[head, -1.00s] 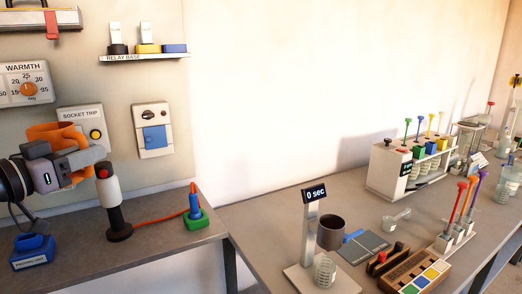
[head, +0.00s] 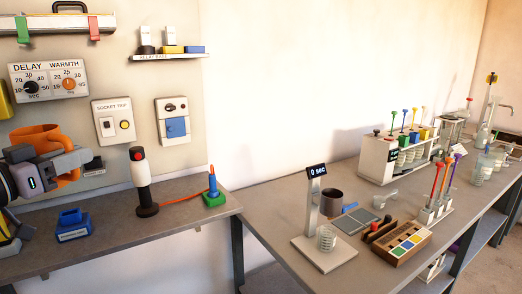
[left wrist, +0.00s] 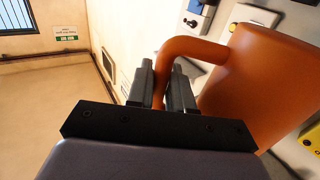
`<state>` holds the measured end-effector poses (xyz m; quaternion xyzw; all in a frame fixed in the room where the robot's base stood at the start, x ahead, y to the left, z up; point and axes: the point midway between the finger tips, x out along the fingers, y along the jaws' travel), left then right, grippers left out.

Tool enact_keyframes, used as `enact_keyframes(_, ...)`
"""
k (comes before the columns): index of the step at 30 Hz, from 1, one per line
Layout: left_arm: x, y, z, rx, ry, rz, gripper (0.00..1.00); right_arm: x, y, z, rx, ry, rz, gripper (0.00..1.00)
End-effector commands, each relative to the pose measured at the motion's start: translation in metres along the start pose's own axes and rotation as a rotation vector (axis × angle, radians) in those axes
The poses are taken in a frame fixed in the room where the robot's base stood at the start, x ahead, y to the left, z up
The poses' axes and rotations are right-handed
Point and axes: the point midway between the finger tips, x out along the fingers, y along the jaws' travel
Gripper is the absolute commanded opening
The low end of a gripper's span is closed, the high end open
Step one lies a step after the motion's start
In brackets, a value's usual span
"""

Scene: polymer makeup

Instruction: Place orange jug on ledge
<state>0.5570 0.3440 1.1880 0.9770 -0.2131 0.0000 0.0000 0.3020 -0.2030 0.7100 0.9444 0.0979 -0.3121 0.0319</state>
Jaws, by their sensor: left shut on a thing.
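The orange jug (head: 42,133) is in the air at the left of the head view, in front of the wall. My left gripper (head: 78,160) is at its right side and partly hides it. In the left wrist view the orange jug (left wrist: 262,85) fills the right side, and my left gripper (left wrist: 160,85) is shut on its handle. The inside of the jug is hidden. My right gripper is in neither view.
Below, the grey bench (head: 110,233) carries a blue block (head: 73,226), a black-and-white post (head: 142,180) and a green-based plug (head: 213,190).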

Motion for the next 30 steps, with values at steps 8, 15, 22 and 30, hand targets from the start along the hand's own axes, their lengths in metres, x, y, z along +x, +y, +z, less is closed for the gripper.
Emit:
enact_keyframes(8, 0.015, 0.009, 0.081, -0.004, -0.006, -0.147, 0.0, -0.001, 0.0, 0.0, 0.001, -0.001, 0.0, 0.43)
enact_keyframes(15, 0.013, 0.028, 0.141, -0.004, -0.002, -0.265, 0.0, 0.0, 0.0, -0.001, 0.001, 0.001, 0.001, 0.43)
enact_keyframes(22, 0.001, 0.054, 0.186, -0.006, -0.001, -0.347, 0.0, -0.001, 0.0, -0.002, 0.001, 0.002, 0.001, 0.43)
enact_keyframes(30, -0.023, 0.096, 0.224, -0.007, -0.002, -0.41, 0.0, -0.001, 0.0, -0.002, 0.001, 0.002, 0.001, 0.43)
